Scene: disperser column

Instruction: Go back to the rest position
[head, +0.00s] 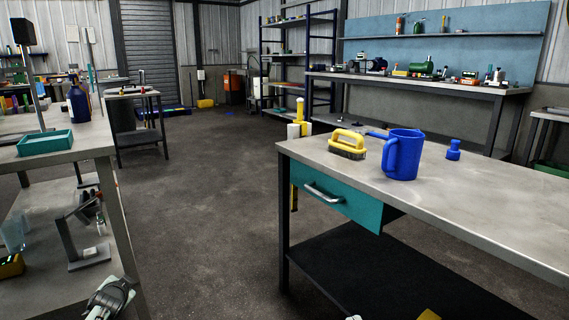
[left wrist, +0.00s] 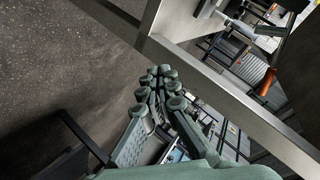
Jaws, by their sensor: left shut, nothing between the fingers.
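My left gripper (head: 110,296) is low at the bottom left of the head view, beside the front leg of the left workbench (head: 82,140). In the left wrist view its fingers (left wrist: 164,88) are closed together with nothing between them. A metal beam of a bench frame (left wrist: 225,92) passes close beyond the fingertips there. Whether they touch it, I cannot tell.
The right workbench (head: 490,205) carries a blue jug (head: 403,155), a yellow-handled brush (head: 348,144) and a blue stopper-like piece (head: 453,150). A teal tray (head: 45,143) and a blue bottle (head: 79,103) stand on the left bench. Open floor (head: 215,190) lies between the benches.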

